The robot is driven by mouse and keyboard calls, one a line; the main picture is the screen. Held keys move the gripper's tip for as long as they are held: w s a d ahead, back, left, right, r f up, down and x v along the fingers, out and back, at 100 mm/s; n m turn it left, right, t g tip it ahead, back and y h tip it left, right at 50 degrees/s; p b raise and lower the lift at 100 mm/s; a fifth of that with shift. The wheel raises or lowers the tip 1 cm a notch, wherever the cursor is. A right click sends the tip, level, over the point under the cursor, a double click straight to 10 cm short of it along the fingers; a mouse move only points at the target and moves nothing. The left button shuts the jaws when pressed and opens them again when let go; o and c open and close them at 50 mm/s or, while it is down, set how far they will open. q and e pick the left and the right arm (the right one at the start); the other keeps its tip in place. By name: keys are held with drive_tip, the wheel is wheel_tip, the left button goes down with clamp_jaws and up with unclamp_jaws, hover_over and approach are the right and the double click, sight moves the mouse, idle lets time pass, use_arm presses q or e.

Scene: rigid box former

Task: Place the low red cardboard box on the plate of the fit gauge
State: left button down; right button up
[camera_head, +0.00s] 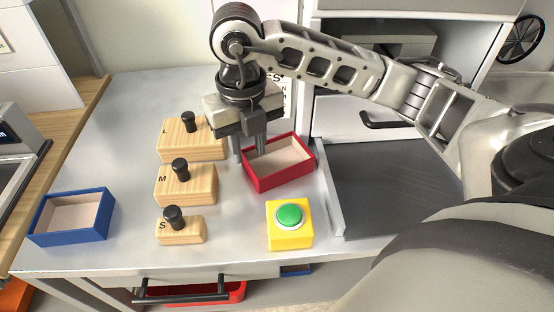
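The low red cardboard box (282,180) is open-topped with a pale inside. It sits on the light metal table behind the yellow button block. My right gripper (250,150) points down at the box's far left corner, fingers apart. One finger is left of the box and the other overlaps its back wall in the picture; I cannot tell whether either touches it. My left gripper is not in view. I cannot clearly identify the fit gauge's plate; a dark flat surface (385,190) with a raised light edge lies right of the box.
Wooden blocks with black knobs, marked L (185,145), M (185,190) and S (182,232), stand left of the box. A blue open box (72,238) is at the left. A yellow block with a green button (289,236) stands in front. A drawer handle (385,122) is behind.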

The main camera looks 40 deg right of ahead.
sight(249, 165)
wheel_tip(249, 165, down, 5)
drive_tip(key=shift+w+a+f+p, duration=0.1)
drive_tip(key=shift+w+f+p, duration=0.05)
drive_tip(key=shift+p, duration=0.2)
clamp_jaws()
